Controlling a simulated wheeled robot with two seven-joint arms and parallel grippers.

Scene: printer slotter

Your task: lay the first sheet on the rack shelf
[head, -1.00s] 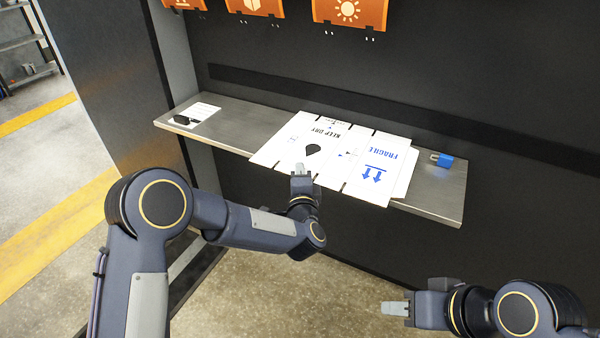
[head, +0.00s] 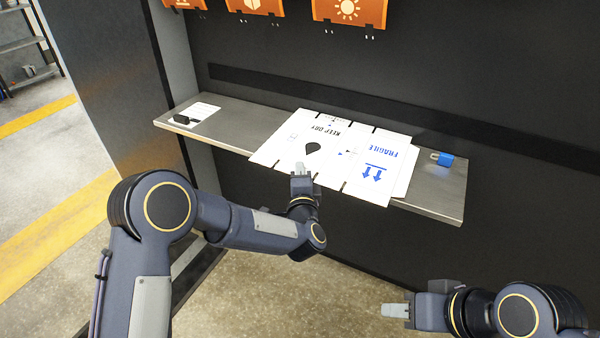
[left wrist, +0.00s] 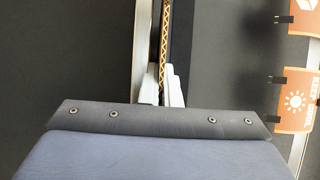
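A white printed cardboard sheet (head: 330,160) with slots and the words KEEP DRY and FRAGILE lies on the grey rack shelf (head: 250,125), its near edge sticking out past the shelf's front. My left gripper (head: 300,170) is at that near edge, with one finger showing above the sheet. In the left wrist view, the sheet's corrugated edge (left wrist: 164,40) runs between the close fingers of my left gripper (left wrist: 161,92). My right gripper (head: 396,310) is apart from the shelf at the lower right, seen side-on, with nothing visible in it.
A blue object with a metal loop (head: 444,159) is on the shelf right of the sheet. A white card with a black item (head: 195,115) lies at the left end. Orange signs (head: 350,10) hang above. The shelf between card and sheet is bare.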

